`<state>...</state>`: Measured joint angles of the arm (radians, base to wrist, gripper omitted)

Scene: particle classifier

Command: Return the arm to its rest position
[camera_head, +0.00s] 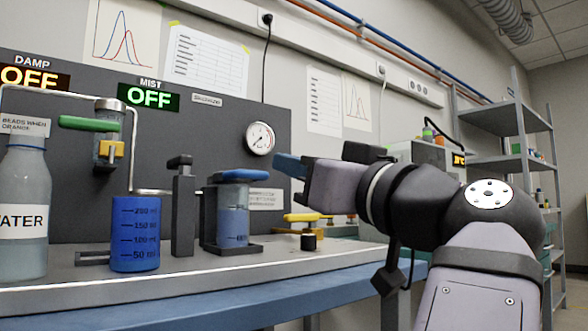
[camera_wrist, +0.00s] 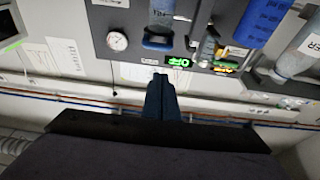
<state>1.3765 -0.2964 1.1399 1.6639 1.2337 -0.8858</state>
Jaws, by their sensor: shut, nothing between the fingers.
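My gripper (camera_head: 290,166) is in front of the apparatus panel in the head view, at the end of my arm, which comes in from the right. Its blue fingers point left, toward the panel, above the yellow valve handle. In the wrist view the gripper (camera_wrist: 159,82) shows its two blue fingers closed together, with nothing held between them. The wrist view is upside down relative to the head view. I cannot tell whether the fingertips touch anything, but no contact shows.
On the bench (camera_head: 190,270) stand a blue beaker (camera_head: 135,235), a water bottle (camera_head: 22,200), and a blue-lidded vessel (camera_head: 233,215). A yellow-handled valve (camera_head: 302,217) sits below my gripper. A pressure gauge (camera_head: 260,138) is on the panel behind. A metal shelf (camera_head: 505,118) stands at the right.

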